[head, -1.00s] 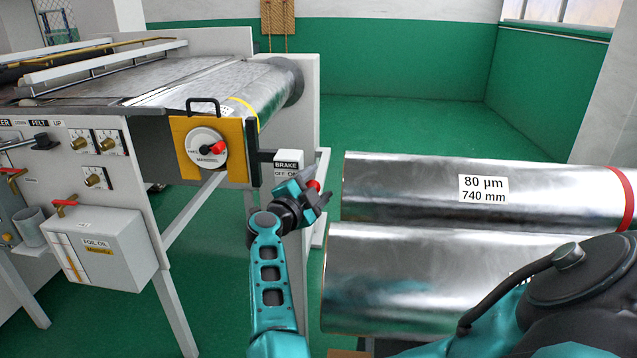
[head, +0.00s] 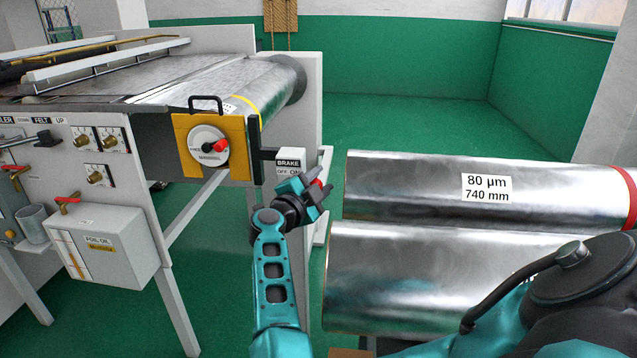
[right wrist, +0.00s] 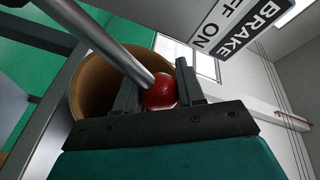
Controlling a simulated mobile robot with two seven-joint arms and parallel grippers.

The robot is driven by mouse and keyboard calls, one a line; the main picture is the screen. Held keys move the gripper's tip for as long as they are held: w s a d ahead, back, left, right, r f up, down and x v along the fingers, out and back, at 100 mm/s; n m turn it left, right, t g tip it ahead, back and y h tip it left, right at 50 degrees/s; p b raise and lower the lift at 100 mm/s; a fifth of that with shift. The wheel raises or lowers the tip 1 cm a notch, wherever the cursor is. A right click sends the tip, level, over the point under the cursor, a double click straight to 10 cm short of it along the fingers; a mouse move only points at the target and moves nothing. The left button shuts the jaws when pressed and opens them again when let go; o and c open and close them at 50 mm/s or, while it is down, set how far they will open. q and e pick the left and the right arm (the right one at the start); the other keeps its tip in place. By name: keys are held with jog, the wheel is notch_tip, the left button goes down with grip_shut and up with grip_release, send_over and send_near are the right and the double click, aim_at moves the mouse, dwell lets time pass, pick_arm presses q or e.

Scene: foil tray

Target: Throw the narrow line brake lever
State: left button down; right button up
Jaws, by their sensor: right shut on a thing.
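The brake lever shows in the right wrist view as a bare metal rod (right wrist: 112,45) ending in a round red knob (right wrist: 160,91). The red knob also shows in the head view (head: 317,183), just below and right of the brake box (head: 290,156), lettered BRAKE and OFF ON. My right gripper (head: 319,191) is shut on the knob, with one finger on each side of it in the right wrist view (right wrist: 158,90). The lever's rod and pivot are mostly hidden behind the gripper in the head view. My left gripper is out of view.
Large foil rolls (head: 420,185) lie close to the right of my right gripper. In the right wrist view, an open brown tube end (right wrist: 90,85) lies behind the knob.

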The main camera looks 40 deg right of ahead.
grip_shut()
jog(key=shift+w+a+r+n+p, duration=0.25)
jog(key=shift+r+n+p, duration=0.15)
jog(key=shift+p, duration=0.15)
jog(key=shift+w+r, duration=0.1)
jog(key=shift+w, duration=0.05)
jog(key=shift+a+n, duration=0.1)
jog(key=shift+n, duration=0.2)
jog(key=o, duration=0.8)
grip_release()
jog(key=shift+w, duration=0.1)
jog(key=shift+o, duration=1.3)
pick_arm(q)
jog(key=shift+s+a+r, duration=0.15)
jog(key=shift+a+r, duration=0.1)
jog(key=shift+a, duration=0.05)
